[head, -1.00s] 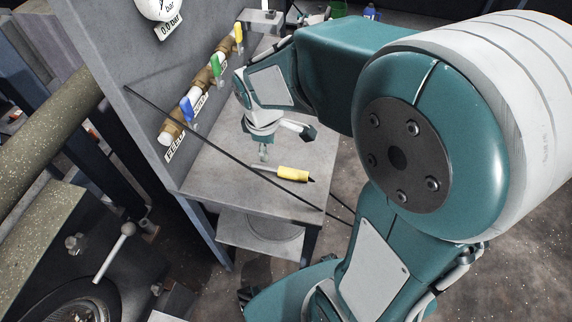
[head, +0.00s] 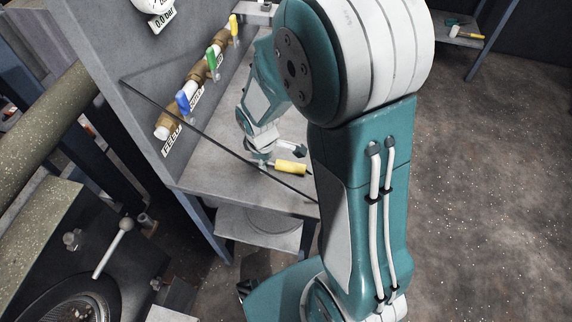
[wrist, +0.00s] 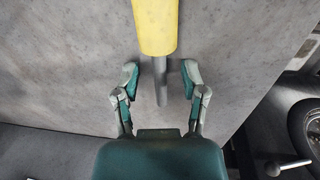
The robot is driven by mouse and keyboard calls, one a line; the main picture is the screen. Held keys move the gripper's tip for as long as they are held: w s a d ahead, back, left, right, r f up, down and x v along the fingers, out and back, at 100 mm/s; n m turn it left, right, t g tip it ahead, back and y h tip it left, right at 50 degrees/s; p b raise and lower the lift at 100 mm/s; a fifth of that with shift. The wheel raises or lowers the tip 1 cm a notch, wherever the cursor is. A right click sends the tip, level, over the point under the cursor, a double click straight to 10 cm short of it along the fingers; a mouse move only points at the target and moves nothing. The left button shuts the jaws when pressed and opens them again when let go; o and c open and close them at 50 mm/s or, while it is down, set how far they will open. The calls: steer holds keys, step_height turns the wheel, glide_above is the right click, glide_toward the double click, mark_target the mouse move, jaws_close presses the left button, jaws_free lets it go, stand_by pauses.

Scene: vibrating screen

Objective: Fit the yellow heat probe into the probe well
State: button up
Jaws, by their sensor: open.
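The yellow heat probe (head: 290,167) lies on the grey bench top in the head view, just right of my gripper (head: 262,160). In the wrist view the probe's yellow handle (wrist: 155,25) is at the top, and its grey tip (wrist: 161,85) points down between the fingers. My gripper (wrist: 160,80) is open, with one finger on each side of the grey tip and a gap on both sides. The handle lies beyond the fingertips. I cannot make out the probe well in these frames.
The bench top (head: 215,165) has a grey back panel (head: 125,100) with blue (head: 183,101), green (head: 212,58) and yellow (head: 233,26) valve handles on brass pipework. A thin dark rod (head: 220,140) crosses the head view. A machine with a lever (head: 113,247) stands at the lower left.

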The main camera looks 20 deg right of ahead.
jaws_close()
stand_by(0.3)
